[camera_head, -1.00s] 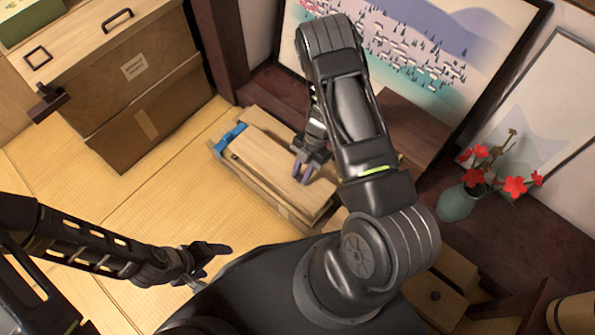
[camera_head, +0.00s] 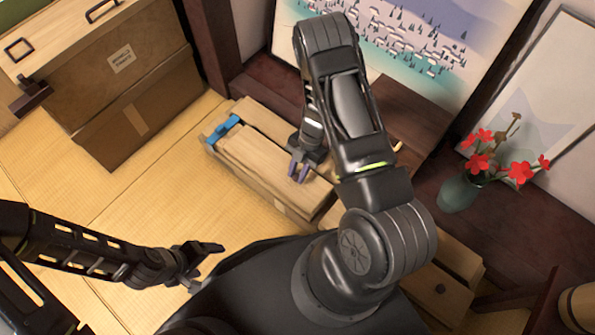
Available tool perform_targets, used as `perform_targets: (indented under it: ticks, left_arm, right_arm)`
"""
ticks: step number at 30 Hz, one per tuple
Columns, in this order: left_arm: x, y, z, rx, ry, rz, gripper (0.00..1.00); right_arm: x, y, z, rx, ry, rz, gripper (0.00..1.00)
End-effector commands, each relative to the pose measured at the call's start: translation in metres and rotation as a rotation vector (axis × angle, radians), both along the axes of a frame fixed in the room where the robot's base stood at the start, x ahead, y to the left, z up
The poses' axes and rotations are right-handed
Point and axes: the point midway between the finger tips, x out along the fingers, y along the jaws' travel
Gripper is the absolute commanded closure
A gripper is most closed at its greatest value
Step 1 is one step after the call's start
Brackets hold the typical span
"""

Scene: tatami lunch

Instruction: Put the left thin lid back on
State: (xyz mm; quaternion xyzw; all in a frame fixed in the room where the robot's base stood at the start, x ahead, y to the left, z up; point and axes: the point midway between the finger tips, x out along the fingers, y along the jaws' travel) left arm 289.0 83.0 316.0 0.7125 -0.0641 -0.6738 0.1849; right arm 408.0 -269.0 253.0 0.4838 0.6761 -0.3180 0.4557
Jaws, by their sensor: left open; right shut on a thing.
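A long, low wooden box (camera_head: 262,190) lies on the tatami in front of the dark wooden ledge. A thin pale wooden lid (camera_head: 258,157) lies along its near side, looking nearly flush with the near wall; I cannot tell if it is fully seated. My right gripper (camera_head: 298,172) reaches down from above, its purple fingertips shut at the lid's right part. A second pale wooden strip (camera_head: 262,118) lies behind the lid. A blue piece (camera_head: 222,130) is at the box's left end. My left gripper (camera_head: 208,258) is open and empty, well in front of the box.
A brown cabinet (camera_head: 135,80) with a pale top stands at the upper left. A green vase (camera_head: 460,194) with red flowers and framed pictures (camera_head: 420,45) stand at the right and back. The tatami (camera_head: 120,205) left of the box is clear.

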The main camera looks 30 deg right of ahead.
Motion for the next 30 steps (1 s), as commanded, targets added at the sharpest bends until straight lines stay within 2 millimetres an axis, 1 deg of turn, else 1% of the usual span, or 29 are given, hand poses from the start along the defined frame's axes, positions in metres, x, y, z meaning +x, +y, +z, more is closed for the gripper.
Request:
perform_targets:
  ticks: [1, 2, 9, 15, 30]
  left_arm:
    - [0.002, 0.001, -0.01, 0.002, -0.003, 0.003, 0.23]
    - [0.002, 0.002, -0.013, 0.004, -0.004, 0.005, 0.23]
    - [0.005, 0.005, -0.021, 0.007, -0.008, 0.012, 0.23]
    - [0.006, 0.006, -0.023, 0.009, -0.01, 0.014, 0.23]
    - [0.006, 0.006, -0.022, 0.009, -0.01, 0.014, 0.23]
  right_arm:
    - [0.0, 0.0, -0.011, 0.0, -0.001, 0.0, 1.0]
    - [0.0, 0.0, -0.013, 0.0, -0.001, 0.0, 1.0]
    - [0.0, 0.0, -0.028, 0.0, 0.0, 0.0, 1.0]
    - [0.0, 0.0, -0.031, 0.0, 0.0, 0.0, 1.0]
    - [0.0, 0.0, -0.031, 0.0, 0.0, 0.0, 1.0]
